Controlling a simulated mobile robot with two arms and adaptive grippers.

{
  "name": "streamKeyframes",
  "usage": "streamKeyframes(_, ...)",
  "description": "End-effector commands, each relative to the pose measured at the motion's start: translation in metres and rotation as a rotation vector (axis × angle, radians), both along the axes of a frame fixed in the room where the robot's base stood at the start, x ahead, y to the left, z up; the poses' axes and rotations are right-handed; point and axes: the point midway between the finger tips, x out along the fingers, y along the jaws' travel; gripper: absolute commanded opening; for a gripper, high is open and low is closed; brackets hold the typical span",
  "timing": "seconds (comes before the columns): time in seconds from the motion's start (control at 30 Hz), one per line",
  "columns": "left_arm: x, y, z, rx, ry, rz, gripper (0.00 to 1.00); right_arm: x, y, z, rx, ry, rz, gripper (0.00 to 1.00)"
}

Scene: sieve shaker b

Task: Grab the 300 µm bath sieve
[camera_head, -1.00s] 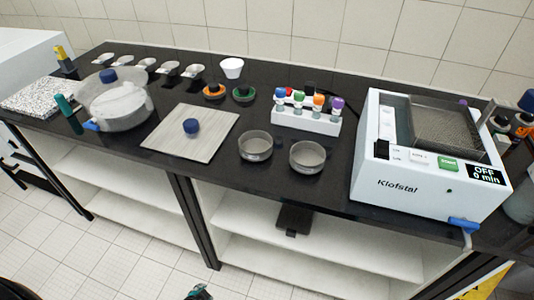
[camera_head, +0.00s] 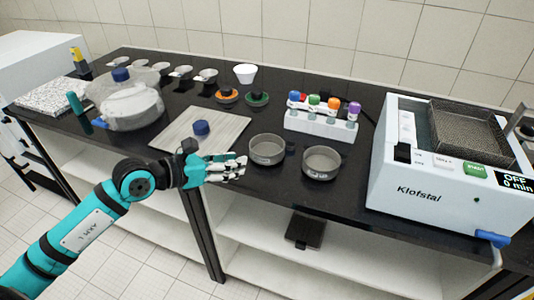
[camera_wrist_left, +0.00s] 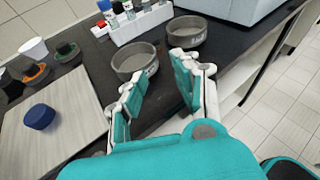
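Two round grey metal sieves stand side by side on the black bench, a left sieve (camera_head: 267,150) and a right sieve (camera_head: 321,164). Their labels are too small to read, so I cannot tell which is the 300 µm one. In the left wrist view the left sieve (camera_wrist_left: 135,62) lies just beyond my fingertips and the right sieve (camera_wrist_left: 187,36) lies farther off. My left gripper (camera_head: 242,166) is at the bench's front edge, just left of the left sieve. In the left wrist view this gripper (camera_wrist_left: 158,84) has its fingers apart and empty. My right gripper is not in view.
A board (camera_head: 226,127) with a blue-capped item (camera_head: 201,128) lies left of the sieves. A white rack (camera_head: 320,126) of capped bottles stands behind them. The white shaker bath (camera_head: 425,190) is at the right, a clear lidded vessel (camera_head: 132,105) at the left.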

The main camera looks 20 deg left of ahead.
Motion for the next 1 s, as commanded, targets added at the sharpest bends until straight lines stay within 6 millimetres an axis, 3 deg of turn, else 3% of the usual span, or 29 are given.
streamKeyframes(0.17,0.013,0.004,-0.007,0.096,0.003,0.008,0.31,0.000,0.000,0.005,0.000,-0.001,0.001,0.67)
streamKeyframes(0.6,0.084,-0.041,-0.041,0.093,0.005,0.007,0.31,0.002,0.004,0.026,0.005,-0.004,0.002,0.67)
streamKeyframes(1.0,0.115,-0.061,-0.054,0.092,0.006,0.007,0.31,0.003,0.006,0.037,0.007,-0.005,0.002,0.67)
